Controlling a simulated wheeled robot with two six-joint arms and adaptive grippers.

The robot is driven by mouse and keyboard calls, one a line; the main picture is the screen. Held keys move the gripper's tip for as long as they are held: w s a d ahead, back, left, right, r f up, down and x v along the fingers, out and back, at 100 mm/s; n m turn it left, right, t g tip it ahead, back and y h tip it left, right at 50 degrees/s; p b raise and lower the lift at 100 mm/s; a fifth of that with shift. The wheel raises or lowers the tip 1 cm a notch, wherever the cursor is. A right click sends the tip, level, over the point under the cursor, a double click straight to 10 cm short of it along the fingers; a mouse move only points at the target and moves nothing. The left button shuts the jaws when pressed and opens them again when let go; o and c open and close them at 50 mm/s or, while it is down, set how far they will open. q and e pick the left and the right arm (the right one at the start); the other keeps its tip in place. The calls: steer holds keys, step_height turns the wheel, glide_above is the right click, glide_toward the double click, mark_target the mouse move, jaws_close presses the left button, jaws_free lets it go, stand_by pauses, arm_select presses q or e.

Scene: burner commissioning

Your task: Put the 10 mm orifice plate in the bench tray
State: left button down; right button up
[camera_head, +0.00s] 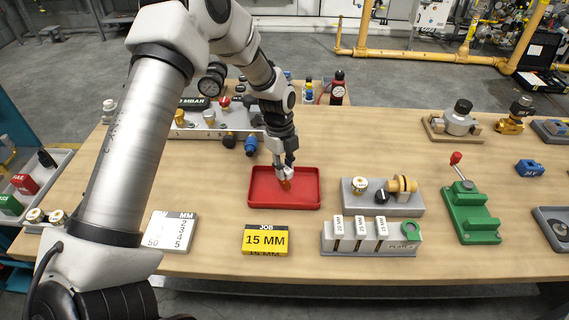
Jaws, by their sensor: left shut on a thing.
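My left gripper (285,174) points down over the red bench tray (257,204). It is shut on a small orange-brown piece, which looks like the orifice plate (285,185). The plate's size marking cannot be read. The plate is inside the tray's outline, low over its floor; I cannot tell whether it touches. Nothing else shows in the tray. My right gripper is not in view.
A yellow 15 MM job block (265,239) is in front. A grey fixture (352,200) and green lever stand (470,212) are further right.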

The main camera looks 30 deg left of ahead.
arm_select(q)
steer(key=shift+w+f, duration=0.2)
steer(key=shift+f, duration=0.1)
steer(key=shift+f+b, duration=0.2)
steer(key=shift+b, duration=0.1)
steer(key=c, duration=1)
jaws_free()
steer(key=shift+r, duration=0.15)
steer(key=shift+s, duration=0.1)
steer(key=shift+r+p, duration=0.2)
steer(key=shift+p, duration=0.1)
steer(key=shift+r+b, duration=0.3)
steer(key=r, duration=0.3)
steer(key=a+r+b, duration=0.1)
steer(key=r, duration=0.3)
steer(key=r+b, duration=0.1)
steer(key=r, duration=0.3)
steer(key=shift+w+a+r, duration=0.1)
steer(key=shift+w+a, duration=0.05)
steer(key=shift+w, duration=0.1)
